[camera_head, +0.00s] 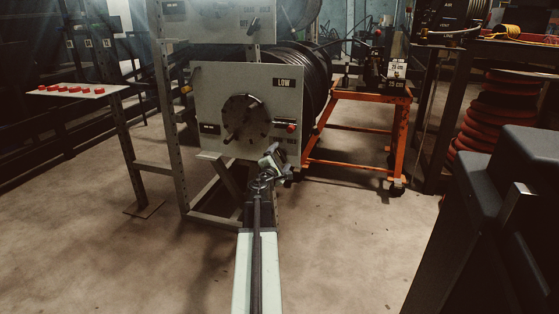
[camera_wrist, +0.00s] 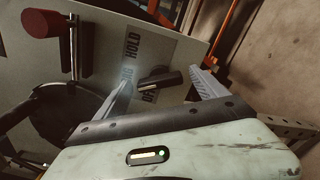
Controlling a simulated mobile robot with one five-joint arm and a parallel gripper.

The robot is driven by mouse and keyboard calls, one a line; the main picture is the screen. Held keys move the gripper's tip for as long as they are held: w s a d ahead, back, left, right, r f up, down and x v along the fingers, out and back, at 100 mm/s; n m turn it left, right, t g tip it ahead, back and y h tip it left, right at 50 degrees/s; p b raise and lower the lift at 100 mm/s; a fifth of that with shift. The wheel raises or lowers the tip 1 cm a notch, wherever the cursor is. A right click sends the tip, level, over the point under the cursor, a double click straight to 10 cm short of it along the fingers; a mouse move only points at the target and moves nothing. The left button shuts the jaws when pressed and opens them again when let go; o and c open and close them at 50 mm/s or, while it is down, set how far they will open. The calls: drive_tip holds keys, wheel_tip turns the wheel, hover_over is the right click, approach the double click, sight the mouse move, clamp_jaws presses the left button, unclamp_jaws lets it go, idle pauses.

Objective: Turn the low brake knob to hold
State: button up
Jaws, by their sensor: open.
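The low panel (camera_head: 215,85) is a grey plate with a "LOW" label (camera_head: 285,83). It also fills the upper part of the wrist view (camera_wrist: 105,35). The brake knob (camera_wrist: 160,82) is a small black bar-shaped handle on this panel. In the head view my gripper (camera_head: 272,158) is at the panel's lower right.
A round black hub (camera_head: 246,118) is on the panel, with a red handle (camera_wrist: 40,22) near my gripper. An orange cart (camera_head: 355,165) stands to the right, and a shelf with red buttons (camera_head: 72,90) to the left. The floor (camera_head: 340,235) right of my arm is clear.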

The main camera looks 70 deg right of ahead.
drive_tip(key=c, duration=1.4)
drive_tip(key=shift+o, duration=0.2)
drive_tip(key=shift+w+a, duration=0.1)
drive_tip(key=shift+a, duration=0.3)
drive_tip(key=shift+d, duration=0.4)
drive_tip(key=shift+m, duration=0.4)
drive_tip(key=m, duration=0.5)
drive_tip(key=shift+s, duration=0.2)
drive_tip(key=m, duration=0.6)
